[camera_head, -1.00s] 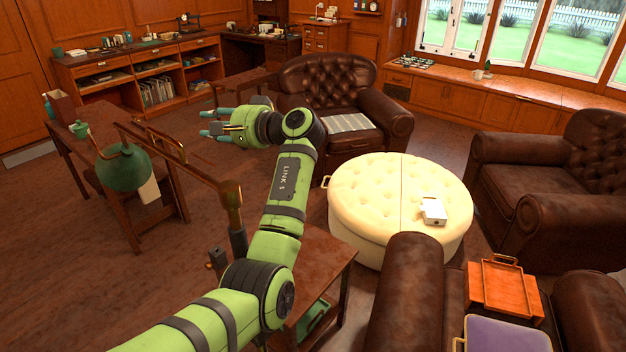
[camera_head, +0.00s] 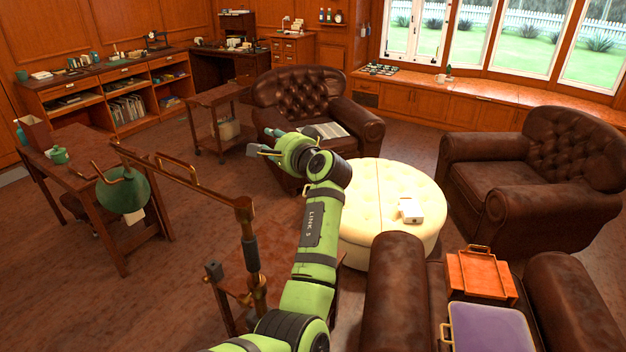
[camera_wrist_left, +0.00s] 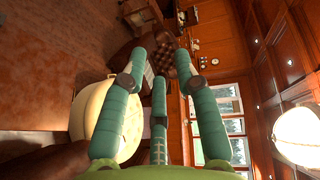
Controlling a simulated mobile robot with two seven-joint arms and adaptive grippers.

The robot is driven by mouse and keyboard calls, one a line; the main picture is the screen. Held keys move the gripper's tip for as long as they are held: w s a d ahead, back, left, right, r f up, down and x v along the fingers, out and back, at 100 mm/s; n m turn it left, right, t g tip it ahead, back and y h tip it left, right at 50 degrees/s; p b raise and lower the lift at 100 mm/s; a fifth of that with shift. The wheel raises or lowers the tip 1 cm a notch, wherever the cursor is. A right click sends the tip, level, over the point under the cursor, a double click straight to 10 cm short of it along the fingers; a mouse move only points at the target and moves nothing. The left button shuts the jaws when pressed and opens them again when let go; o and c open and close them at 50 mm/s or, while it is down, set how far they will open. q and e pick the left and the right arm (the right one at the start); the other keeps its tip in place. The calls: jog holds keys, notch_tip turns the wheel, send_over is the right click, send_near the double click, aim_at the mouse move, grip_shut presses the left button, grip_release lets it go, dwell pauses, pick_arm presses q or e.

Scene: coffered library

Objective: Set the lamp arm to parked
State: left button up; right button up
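The lamp has a green shade (camera_head: 123,191) hanging at the far end of a jointed brass arm (camera_head: 195,184). The arm stretches out to the left from a dark and brass post (camera_head: 251,250) at the lower middle. In the head view the shade overlaps the left desk's near edge. My left gripper (camera_head: 262,143) is to the right of the lamp arm and beyond its post, apart from it, in front of the armchair. In the wrist view its teal fingers (camera_wrist_left: 172,68) are spread with nothing between them; the lamp cannot be made out there. My right gripper is out of view.
A cream ottoman (camera_head: 385,215) with a small white box stands right of my arm. Brown armchairs (camera_head: 540,170) stand behind and to the right. An orange tray (camera_head: 480,275) and a purple case (camera_head: 490,330) are at lower right. Open floor (camera_head: 100,300) lies at left.

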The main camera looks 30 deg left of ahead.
pick_arm(q)
jog(key=w+d+f+b+v, duration=0.1)
jog(key=b+v, duration=0.4)
jog(key=v, duration=0.4)
jog(key=w+f+m+t+h+b, duration=0.1)
jog(key=w+f+m+t+h, duration=0.1)
jog(key=f, duration=0.9)
jog(key=shift+w+d+f+m, duration=0.2)
jog(key=shift+w+m, duration=0.1)
jog(key=shift+w, duration=0.6)
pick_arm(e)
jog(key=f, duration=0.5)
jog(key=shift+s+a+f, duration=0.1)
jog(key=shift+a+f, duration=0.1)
pick_arm(q)
jog(key=shift+d, duration=0.15)
